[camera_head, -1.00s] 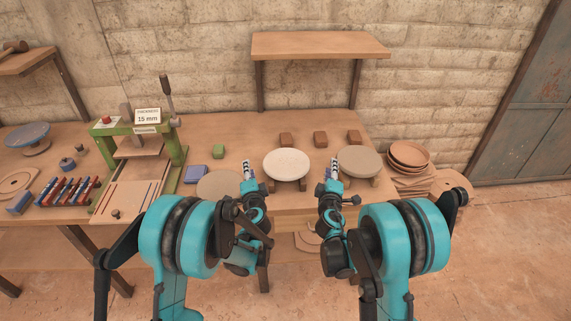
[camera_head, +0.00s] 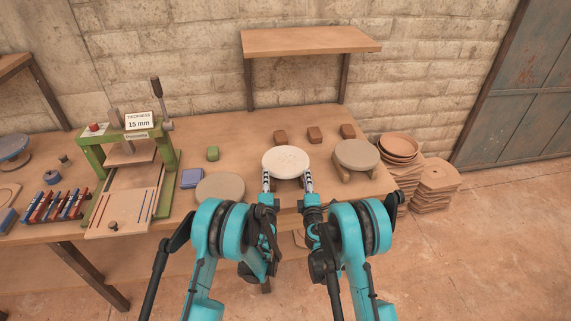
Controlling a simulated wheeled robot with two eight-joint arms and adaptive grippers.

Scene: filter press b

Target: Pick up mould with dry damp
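A pale, nearly white round mould (camera_head: 286,160) sits raised on the workbench, on supports mostly hidden now. A grey-beige round disc (camera_head: 357,154) rests on wooden blocks to its right. A similar disc (camera_head: 220,186) lies to its left near the bench's front edge. My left gripper (camera_head: 266,181) is at the pale mould's front left edge. My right gripper (camera_head: 308,181) is at its front right edge. I cannot tell whether either touches the mould, or whether their fingers are open or shut.
A green press (camera_head: 128,160) with a 15 mm sign and a blue block (camera_head: 191,178) are left. A wooden shelf (camera_head: 310,40) hangs above.

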